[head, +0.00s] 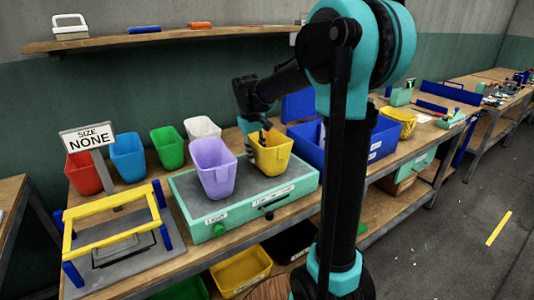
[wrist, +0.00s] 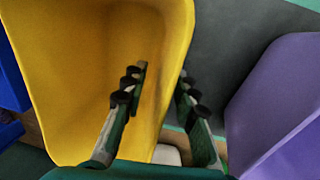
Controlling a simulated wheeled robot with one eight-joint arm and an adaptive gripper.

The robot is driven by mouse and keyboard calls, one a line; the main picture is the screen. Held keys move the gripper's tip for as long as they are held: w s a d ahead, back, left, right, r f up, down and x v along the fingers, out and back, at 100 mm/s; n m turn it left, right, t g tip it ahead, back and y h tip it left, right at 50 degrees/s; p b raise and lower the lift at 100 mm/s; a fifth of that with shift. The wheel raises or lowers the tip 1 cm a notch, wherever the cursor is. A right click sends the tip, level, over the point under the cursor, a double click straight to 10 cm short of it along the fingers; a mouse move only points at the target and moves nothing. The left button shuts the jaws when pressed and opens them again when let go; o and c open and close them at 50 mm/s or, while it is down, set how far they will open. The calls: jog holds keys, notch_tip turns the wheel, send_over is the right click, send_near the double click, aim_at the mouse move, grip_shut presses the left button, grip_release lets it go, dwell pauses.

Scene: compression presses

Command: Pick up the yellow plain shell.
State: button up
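A yellow plain shell (head: 270,160), an open tapered bin, stands upright on the grey top of a green-sided press (head: 290,197). It fills the left of the wrist view (wrist: 70,60). My gripper (head: 259,132) is at its rim, on the side towards the purple shell. In the wrist view my gripper (wrist: 162,92) has one finger inside the yellow shell and one outside, with the shell's wall between them. The fingers stand apart, with a gap to the wall. The fingertips are partly hidden by the shell in the head view.
A purple shell (head: 213,167) stands close by on the same press and shows in the wrist view (wrist: 275,105). Red, blue, green and white shells stand behind. A blue crate (head: 378,140) is to the right. A yellow-framed stand (head: 110,206) is at left.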

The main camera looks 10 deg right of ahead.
jog(key=shift+f, duration=0.1)
grip_shut()
dwell(0.5)
